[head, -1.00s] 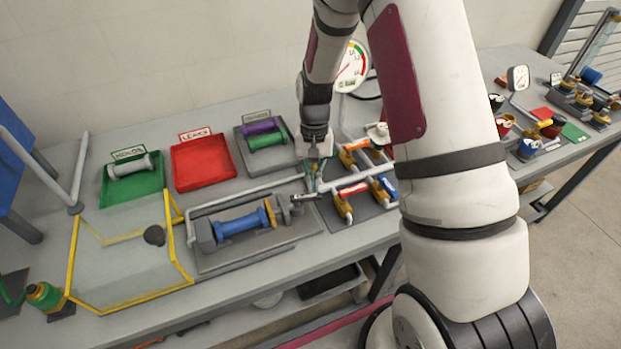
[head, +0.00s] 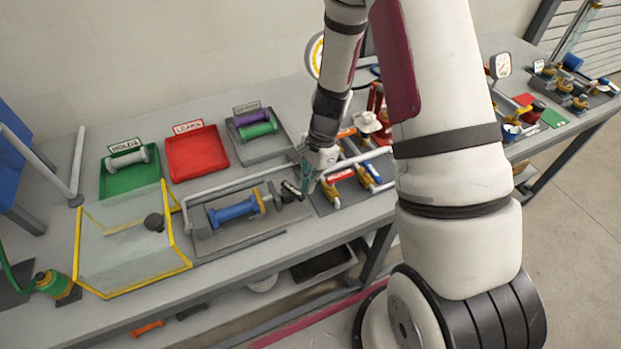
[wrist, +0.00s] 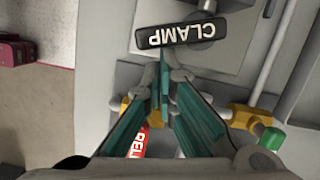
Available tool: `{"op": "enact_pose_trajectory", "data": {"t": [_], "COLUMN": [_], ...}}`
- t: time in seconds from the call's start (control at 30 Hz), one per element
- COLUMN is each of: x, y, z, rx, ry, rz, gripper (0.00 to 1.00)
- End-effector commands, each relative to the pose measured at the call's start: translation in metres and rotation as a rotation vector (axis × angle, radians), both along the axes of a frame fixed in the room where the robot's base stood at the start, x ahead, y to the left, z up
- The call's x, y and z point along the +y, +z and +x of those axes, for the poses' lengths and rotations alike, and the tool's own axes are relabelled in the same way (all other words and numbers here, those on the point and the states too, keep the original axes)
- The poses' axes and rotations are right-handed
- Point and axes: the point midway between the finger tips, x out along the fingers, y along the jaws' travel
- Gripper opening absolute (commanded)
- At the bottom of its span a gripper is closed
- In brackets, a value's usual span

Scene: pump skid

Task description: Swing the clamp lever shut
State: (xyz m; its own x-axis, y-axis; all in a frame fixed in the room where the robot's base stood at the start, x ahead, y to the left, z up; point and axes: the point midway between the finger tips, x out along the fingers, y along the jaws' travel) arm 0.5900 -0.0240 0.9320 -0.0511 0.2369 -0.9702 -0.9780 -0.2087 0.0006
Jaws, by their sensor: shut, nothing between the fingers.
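The clamp lever is a black bar lettered CLAMP, seen close up in the wrist view (wrist: 180,34). In the head view the lever (head: 292,189) is at the right end of the clamp fixture, which holds a blue spool (head: 234,210). My gripper (head: 306,191) is at the lever's right side in the head view. In the wrist view the fingertips (wrist: 164,75) are together just below the bar, very near it. I cannot tell whether they touch it. Nothing is between the fingers. The lever's pivot is not clear.
Right of the fixture are valves with red (head: 340,175) and blue handles and a white pipe, close to my gripper. A red tray (head: 197,153), green tray (head: 112,186) and grey tray lie behind. A yellow-edged clear guard (head: 180,240) stands left.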

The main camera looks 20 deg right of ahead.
Motion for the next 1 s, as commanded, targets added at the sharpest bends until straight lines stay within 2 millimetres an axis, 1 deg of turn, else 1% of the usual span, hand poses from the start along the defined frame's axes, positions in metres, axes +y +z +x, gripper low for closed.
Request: {"op": "enact_pose_trajectory", "data": {"t": [0.1, 0.43, 0.73, 1.0], "x": [0.003, 0.004, 0.013, 0.015], "y": [0.001, 0.0, 0.0, 0.0], "z": [-0.006, -0.002, 0.007, 0.008], "rx": [0.001, 0.0, -0.002, -0.001], "ry": [-0.082, -0.077, -0.075, -0.076], "rz": [0.001, 0.0, 0.0, 0.001], "gripper": [0.0, 0.0, 0.0, 0.0]}}
